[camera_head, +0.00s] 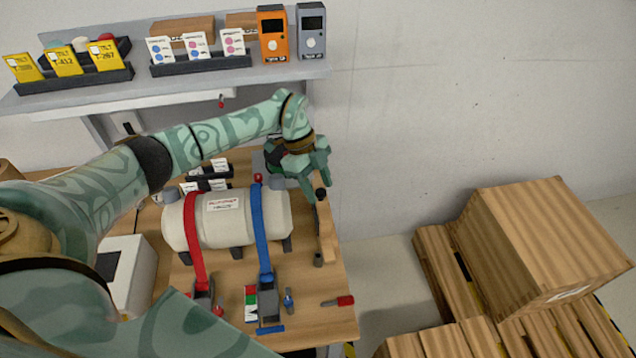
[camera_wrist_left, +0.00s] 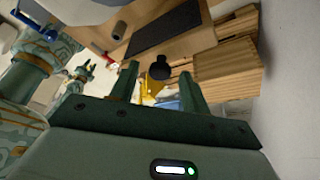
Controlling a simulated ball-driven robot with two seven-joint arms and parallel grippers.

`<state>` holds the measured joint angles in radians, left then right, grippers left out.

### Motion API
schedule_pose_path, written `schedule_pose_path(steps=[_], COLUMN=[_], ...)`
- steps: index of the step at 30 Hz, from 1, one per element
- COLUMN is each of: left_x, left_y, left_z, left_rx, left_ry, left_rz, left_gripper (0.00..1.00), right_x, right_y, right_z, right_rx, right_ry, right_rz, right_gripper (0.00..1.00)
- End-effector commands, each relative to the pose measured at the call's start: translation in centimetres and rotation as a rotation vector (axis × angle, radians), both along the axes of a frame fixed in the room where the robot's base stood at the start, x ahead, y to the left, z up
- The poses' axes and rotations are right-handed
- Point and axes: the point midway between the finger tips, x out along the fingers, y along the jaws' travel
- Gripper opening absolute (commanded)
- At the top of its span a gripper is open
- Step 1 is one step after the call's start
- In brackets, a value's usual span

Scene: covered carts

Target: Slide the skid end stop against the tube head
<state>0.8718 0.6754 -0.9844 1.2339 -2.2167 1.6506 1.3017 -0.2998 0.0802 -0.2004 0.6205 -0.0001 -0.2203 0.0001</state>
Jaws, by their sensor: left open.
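The cream tube (camera_head: 240,222) lies on the wooden bench under a red strap (camera_head: 195,240) and a blue strap (camera_head: 258,225). The skid end stop (camera_head: 326,238), a wooden bar, stands apart from the tube's right end, with a gap between. It has a black knob (camera_head: 320,194) at its far end; a dark pad shows on the wood in the left wrist view (camera_wrist_left: 170,32). My left gripper (camera_head: 316,180) is open at the far knob. In the left wrist view the knob (camera_wrist_left: 160,69) shows between its fingers (camera_wrist_left: 158,72); contact is unclear. A small green gripper shape (camera_wrist_left: 84,70), probably my right, shows there.
A red-handled tool (camera_head: 340,301) lies near the bench's front right corner. Strap ratchets (camera_head: 267,300) sit in front of the tube. A shelf (camera_head: 180,82) with cards and meters hangs behind. A wooden crate (camera_head: 540,240) on pallets stands right, beyond open floor.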

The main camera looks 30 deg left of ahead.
Motion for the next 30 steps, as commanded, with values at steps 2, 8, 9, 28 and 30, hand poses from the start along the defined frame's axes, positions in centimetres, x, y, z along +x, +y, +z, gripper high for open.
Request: schedule_pose_path(steps=[2, 8, 9, 28, 30], left_x=[0.0, 0.0, 0.0, -1.7, -1.7], left_y=[0.0, 0.0, 0.0, 2.4, 2.4], left_z=[-0.1, -0.1, -0.1, 0.0, 0.0], left_rx=[0.000, 0.000, 0.000, 0.001, 0.000], left_ry=[-0.001, -0.001, -0.001, -0.003, -0.004], left_rz=[0.000, 0.000, -0.001, -0.001, -0.001], left_gripper=[0.47, 0.41, 0.30, 0.00, 0.00], right_x=[0.0, 0.0, 0.0, 0.1, 0.1], right_y=[0.0, 0.0, 0.0, 0.1, 0.1], right_z=[0.0, 0.0, 0.0, 2.0, 2.0], right_rx=[0.000, 0.000, 0.000, 0.001, 0.001], right_ry=[-0.001, -0.001, -0.001, -0.003, -0.003], right_rz=[-0.001, -0.001, -0.001, -0.002, -0.002], right_gripper=[0.36, 0.36, 0.36, 0.36, 0.36])
